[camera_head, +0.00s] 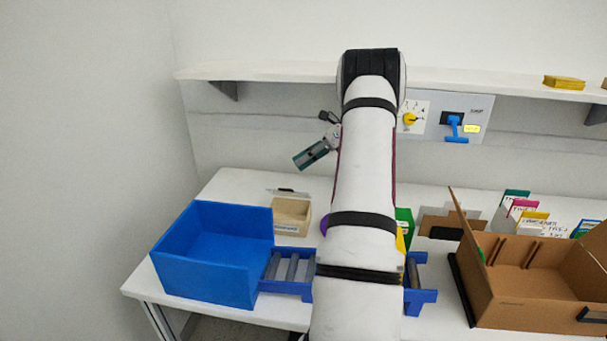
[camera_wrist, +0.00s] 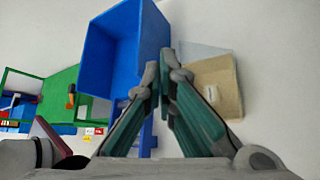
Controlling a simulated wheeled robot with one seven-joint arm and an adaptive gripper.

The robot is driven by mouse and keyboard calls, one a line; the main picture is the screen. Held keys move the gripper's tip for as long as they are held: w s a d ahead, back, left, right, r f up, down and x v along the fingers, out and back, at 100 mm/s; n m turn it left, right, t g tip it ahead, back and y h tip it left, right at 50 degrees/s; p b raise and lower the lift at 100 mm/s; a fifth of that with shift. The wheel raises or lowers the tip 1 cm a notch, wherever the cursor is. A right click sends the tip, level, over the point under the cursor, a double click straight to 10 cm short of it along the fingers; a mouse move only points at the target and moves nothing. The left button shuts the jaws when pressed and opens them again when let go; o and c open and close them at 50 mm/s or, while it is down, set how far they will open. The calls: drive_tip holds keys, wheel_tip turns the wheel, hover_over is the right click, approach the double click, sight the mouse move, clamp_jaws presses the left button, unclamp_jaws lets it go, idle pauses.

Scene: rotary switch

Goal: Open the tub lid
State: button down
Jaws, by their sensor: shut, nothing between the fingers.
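A small beige tub (camera_head: 291,220) stands on the table just right of the blue bin, with a pale label on its front. In the wrist view the tub (camera_wrist: 222,88) is at the right, and its inside shows. A thin, pale, see-through panel, seemingly its lid (camera_head: 300,194), is at the tub's back edge, with a small dark piece on top. The panel (camera_wrist: 190,56) also shows along one side of the tub in the wrist view; its exact angle is unclear. My gripper (camera_head: 300,163) is shut and empty, above and apart from the tub; its fingertips (camera_wrist: 163,72) meet in the wrist view.
A large open blue bin (camera_head: 205,283) stands left of the tub. A blue roller rack (camera_head: 289,286) lies in front, partly behind my arm. An open cardboard box (camera_head: 500,310) is at right. A wall shelf (camera_head: 260,73) and a switch panel (camera_head: 463,115) are behind.

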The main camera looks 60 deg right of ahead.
wheel_tip(320, 180, up, 4)
drive_tip(key=shift+f, duration=0.1)
